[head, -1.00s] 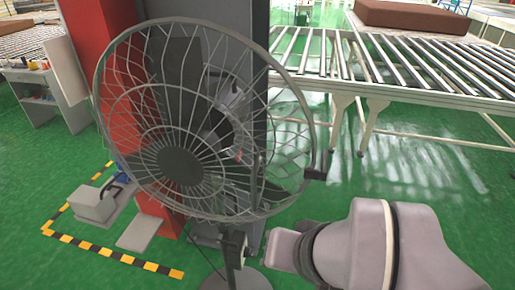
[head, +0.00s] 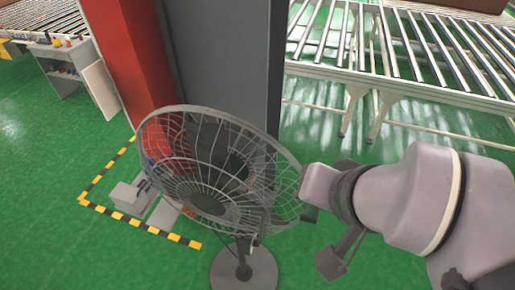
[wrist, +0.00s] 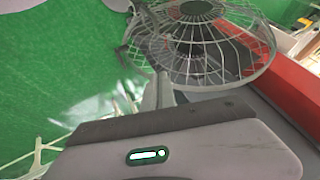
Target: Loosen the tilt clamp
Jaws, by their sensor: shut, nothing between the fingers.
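A grey pedestal fan with a round wire cage (head: 205,200) stands on a round base (head: 243,270). It also shows in the wrist view (wrist: 210,45). In the head view my arm reaches in from the right, close to the cage's right side. I cannot tell there whether it touches the fan.
A grey and red pillar (head: 230,65) stands right behind the fan. A roller conveyor (head: 400,75) is at the back right. Yellow-black floor tape (head: 140,222) and a grey box (head: 130,195) lie to the left. Green floor is open at the far left.

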